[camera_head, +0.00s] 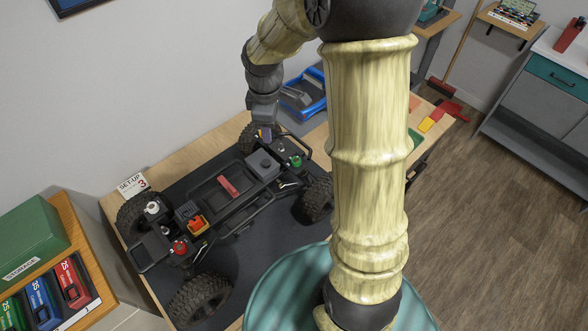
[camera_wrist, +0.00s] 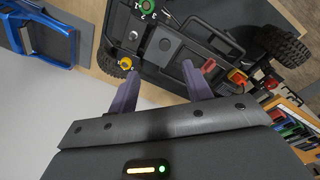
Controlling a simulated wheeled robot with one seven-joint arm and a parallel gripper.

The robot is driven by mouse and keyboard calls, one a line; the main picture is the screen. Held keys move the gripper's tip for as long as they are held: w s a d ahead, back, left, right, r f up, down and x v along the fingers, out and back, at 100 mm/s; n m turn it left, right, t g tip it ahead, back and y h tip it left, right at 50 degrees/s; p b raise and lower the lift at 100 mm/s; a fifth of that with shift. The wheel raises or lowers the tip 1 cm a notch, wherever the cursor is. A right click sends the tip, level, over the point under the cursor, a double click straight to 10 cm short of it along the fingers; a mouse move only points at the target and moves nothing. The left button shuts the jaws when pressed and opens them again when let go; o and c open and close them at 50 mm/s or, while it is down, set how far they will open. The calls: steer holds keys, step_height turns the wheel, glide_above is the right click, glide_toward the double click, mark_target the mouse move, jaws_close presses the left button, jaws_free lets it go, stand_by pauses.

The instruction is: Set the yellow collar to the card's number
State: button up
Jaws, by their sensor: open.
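The set-up card (camera_head: 133,185) shows a 3 and stands by the crawler's far-left wheel. In the wrist view, the yellow collar (camera_wrist: 126,64) sits on the crawler, with small marks around it too small to read surely. My gripper (camera_wrist: 160,70) is open, with nothing between its fingers. The yellow collar lies just beyond the left fingertip, not between the fingers. In the head view my gripper (camera_head: 264,134) is low over the crawler's far end, and largely hides the yellow collar there. The crawler (camera_head: 229,185) stands on a dark mat.
A green collar (camera_head: 295,161), a red collar (camera_head: 180,247) and a white one (camera_head: 152,207) sit on the crawler. A blue tray (camera_head: 306,98) stands behind my gripper. Big tyres (camera_head: 318,197) flank the chassis. A green storage box (camera_head: 27,240) is at the left.

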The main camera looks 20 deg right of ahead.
steer(key=s+d+f+m+t+b, duration=0.1)
steer(key=s+f+m+b, duration=0.1)
steer(key=s+m, duration=0.9)
steer(key=shift+s+d+m, duration=0.25)
steer(key=shift+s+m, duration=0.15)
steer(key=shift+s, duration=0.85)
steer(key=shift+f, duration=0.1)
steer(key=shift+s+m, duration=0.4)
steer(key=shift+s, duration=0.1)
steer(key=shift+c, duration=1.4)
steer(key=shift+w, duration=0.15)
